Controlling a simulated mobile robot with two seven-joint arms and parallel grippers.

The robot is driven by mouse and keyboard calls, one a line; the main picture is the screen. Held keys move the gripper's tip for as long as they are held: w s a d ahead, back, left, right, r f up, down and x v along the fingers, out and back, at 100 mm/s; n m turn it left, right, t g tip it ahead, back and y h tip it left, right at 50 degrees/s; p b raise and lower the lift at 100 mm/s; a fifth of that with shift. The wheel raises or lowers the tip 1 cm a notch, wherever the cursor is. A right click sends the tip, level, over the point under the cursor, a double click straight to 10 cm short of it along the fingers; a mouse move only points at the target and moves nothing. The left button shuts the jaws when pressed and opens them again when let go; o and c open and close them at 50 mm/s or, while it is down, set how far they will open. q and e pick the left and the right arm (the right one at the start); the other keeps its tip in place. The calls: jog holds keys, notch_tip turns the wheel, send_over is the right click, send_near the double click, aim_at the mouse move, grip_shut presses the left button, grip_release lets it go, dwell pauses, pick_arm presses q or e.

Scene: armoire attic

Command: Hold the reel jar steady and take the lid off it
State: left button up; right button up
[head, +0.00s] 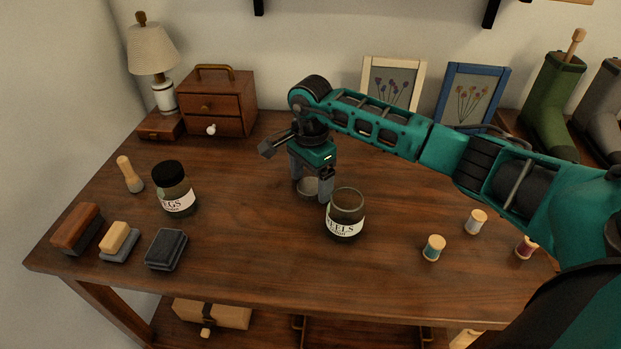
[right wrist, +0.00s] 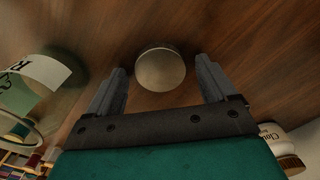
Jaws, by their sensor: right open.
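The reel jar (head: 345,226) is a dark glass jar with a white label. It stands upright on the table with its mouth open and no lid on it. A round pale metal lid (head: 308,187) lies on the table just behind and left of the jar. My right gripper (head: 310,186) points down over the lid, open, with a finger on either side. In the right wrist view the lid (right wrist: 160,70) shows between and beyond the open fingertips, apart from them. The reel jar (right wrist: 38,75) is partly visible at that view's left edge. My left gripper is not in view.
The peg jar (head: 175,191) with a black lid, brushes (head: 76,229) and a dark block (head: 165,249) are at left. A small chest (head: 217,102) and lamp (head: 153,51) stand behind. The table's front middle is clear.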

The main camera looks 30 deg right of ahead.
aim_at(310, 186)
pick_arm(q)
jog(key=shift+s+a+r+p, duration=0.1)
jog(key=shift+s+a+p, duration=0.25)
jog(key=shift+p, duration=0.25)
pick_arm(e)
notch_tip(310, 186, up, 12)
jog(key=shift+s, duration=0.1)
